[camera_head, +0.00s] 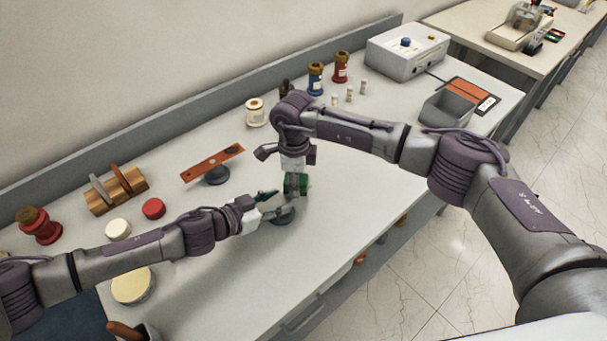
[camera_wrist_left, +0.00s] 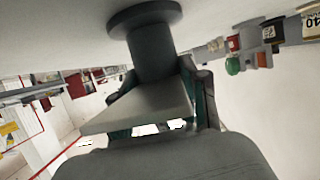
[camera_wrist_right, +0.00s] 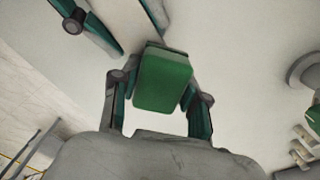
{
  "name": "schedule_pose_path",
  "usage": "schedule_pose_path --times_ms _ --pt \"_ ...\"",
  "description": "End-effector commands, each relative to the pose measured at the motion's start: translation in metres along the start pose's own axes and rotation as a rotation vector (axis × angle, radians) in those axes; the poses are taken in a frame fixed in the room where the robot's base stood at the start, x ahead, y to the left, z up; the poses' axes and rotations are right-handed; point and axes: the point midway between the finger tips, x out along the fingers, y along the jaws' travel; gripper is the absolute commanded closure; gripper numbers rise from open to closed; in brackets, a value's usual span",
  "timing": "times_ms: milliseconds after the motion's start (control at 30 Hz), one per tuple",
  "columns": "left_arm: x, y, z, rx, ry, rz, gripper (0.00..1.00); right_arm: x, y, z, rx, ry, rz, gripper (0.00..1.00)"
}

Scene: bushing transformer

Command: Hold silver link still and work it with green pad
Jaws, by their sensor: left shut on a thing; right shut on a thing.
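The silver link (camera_wrist_left: 140,108) is a flat grey bar between my left gripper's fingers in the left wrist view. It is at a dark round stand (camera_wrist_left: 152,45), whose base also shows in the head view (camera_head: 284,216). My left gripper (camera_head: 268,202) is shut on the link. My right gripper (camera_head: 296,180) points down above the stand, shut on the green pad (camera_wrist_right: 162,82), a green block. The pad also shows in the head view (camera_head: 303,184). The pad is close to the link; I cannot tell whether they touch.
A copper-coloured bar (camera_head: 205,165) lies on another stand behind my left arm. A wooden rack (camera_head: 117,192), a red tin (camera_head: 153,208) and white lids stand left. Bushings (camera_head: 315,78), a grey bin (camera_head: 448,108) and a control box (camera_head: 407,52) are farther back. The front bench is clear.

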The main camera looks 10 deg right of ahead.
Motion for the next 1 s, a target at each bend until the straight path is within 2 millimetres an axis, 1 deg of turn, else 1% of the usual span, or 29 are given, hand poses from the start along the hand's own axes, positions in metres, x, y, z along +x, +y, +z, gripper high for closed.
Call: schedule_pose_path --times_ms 200,233,300,933,1000 --pt "0.0 0.0 0.001 -0.001 -0.001 0.0 1.0 0.001 0.016 0.014 -0.002 0.0 0.001 0.88" --pt "0.0 0.0 0.001 -0.001 -0.001 0.0 1.0 0.001 0.016 0.013 0.002 -0.001 0.003 0.88" --pt "0.0 0.0 0.001 -0.001 -0.001 0.0 1.0 0.001 0.009 0.007 0.004 0.001 0.001 0.88" --pt "0.0 0.0 0.0 -0.001 0.0 0.001 1.0 0.002 -0.035 -0.032 0.004 0.002 0.0 0.88" --pt "0.0 0.0 0.0 -0.001 0.0 0.001 1.0 -0.007 -0.034 -0.03 0.0 -0.001 -0.002 0.88"
